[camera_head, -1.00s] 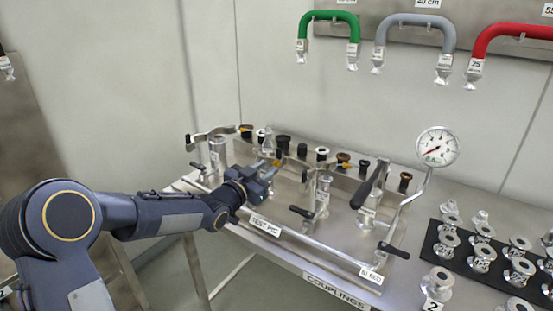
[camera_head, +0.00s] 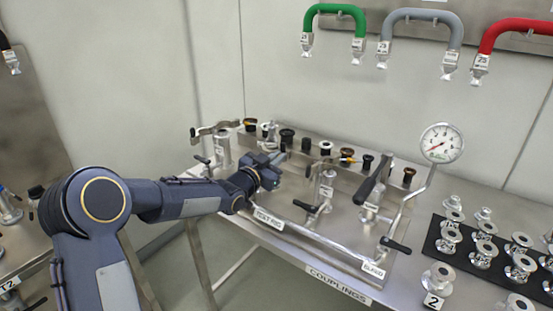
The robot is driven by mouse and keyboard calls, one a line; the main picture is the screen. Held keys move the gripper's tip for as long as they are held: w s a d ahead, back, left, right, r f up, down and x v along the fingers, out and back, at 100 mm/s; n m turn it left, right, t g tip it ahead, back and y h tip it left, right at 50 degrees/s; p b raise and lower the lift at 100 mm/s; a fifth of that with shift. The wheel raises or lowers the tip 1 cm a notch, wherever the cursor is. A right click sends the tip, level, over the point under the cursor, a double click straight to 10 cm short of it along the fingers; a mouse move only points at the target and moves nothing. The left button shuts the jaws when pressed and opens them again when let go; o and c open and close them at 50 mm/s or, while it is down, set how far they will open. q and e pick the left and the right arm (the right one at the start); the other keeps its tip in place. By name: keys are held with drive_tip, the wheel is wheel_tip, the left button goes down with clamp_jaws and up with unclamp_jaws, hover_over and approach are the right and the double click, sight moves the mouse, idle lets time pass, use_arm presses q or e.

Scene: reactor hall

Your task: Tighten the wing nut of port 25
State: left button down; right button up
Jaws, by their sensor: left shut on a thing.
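My left gripper (camera_head: 272,170) reaches in from the left over the test rig (camera_head: 330,238). Its jaws are shut on a small part, seemingly the wing nut, which the fingers hide. The gripper sits between the left port post (camera_head: 222,150) and the middle port post (camera_head: 327,187), low over the rig plate. The fitting behind the jaws is mostly covered, and I cannot read a port number there. My right gripper is not in view.
A pressure gauge (camera_head: 441,142) on a bent pipe and a black lever (camera_head: 372,180) stand to the right. Several caps line the rig's back. Couplings on a black mat (camera_head: 432,243) fill the right. Green (camera_head: 334,9), grey and red hoses hang on the wall.

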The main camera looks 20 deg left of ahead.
use_arm(q)
drive_tip(key=shift+d+f+m+b, duration=0.1)
drive_tip(key=shift+f+m+b, duration=0.55)
drive_tip(key=shift+m+b, duration=3.75)
drive_tip(key=shift+f+m+b, duration=0.6)
drive_tip(key=shift+m+b, duration=2.65)
drive_tip(key=shift+m, duration=2.15)
drive_tip(key=shift+d+f+m+b, duration=0.1)
drive_tip(key=shift+f+m+b, duration=0.55)
drive_tip(key=shift+m+b, duration=3.75)
drive_tip(key=shift+m+p, duration=0.55)
drive_tip(key=shift+m, duration=0.05)
drive_tip(key=c, duration=1.6)
unclamp_jaws()
drive_tip(key=shift+a, duration=0.1)
